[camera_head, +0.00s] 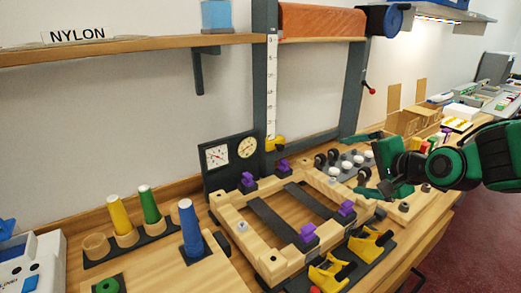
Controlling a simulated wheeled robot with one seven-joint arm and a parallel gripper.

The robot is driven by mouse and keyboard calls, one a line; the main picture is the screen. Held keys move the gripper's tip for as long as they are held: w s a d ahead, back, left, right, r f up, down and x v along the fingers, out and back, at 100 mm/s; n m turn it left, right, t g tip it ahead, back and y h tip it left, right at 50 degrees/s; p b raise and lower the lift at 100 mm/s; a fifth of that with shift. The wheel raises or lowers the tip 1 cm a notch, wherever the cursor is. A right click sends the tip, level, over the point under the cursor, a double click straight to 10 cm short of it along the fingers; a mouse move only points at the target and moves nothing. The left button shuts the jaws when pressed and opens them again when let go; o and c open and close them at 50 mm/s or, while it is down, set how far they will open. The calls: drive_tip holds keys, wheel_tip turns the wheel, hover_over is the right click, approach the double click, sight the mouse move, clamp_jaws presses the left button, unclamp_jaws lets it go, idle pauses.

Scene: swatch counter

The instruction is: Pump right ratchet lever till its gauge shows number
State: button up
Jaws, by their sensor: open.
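Two yellow lever units with black handles stand on dark bases at the front: the left one (328,273) and the right one (370,244). They look like the ratchet levers. A dark panel (230,176) behind the wooden frame carries two dials, a white left one (216,156) and a cream right one (247,148). Their readings are too small to tell. My green and black gripper (354,165) is open, reaching in from the right above the frame's right side. It is behind and above the right lever, apart from it, with nothing seen between its fingers.
A wooden frame (228,215) with purple clamps fills the middle. Yellow, green and blue cones (190,228) stand at left. Black and white knobs (346,166) lie near my gripper. A shelf (130,45) and a red-knobbed crank (371,90) are above. Cardboard pieces (400,122) stand behind.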

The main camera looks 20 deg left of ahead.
drive_tip(key=s+a+f+m+y, duration=0.1)
drive_tip(key=s+a+m+y, duration=0.2)
drive_tip(key=a+m, duration=0.4)
drive_tip(key=s+a+f+m+y, duration=0.1)
drive_tip(key=s+a+m+y, duration=0.3)
drive_tip(key=a, duration=0.5)
drive_tip(key=w+a+m+t, duration=0.1)
drive_tip(key=w+a+m, duration=0.4)
drive_tip(key=w+a, duration=0.2)
drive_tip(key=shift+w+a+f+m+t, duration=0.3)
drive_tip(key=shift+w+a+t, duration=0.1)
drive_tip(key=shift+a, duration=0.3)
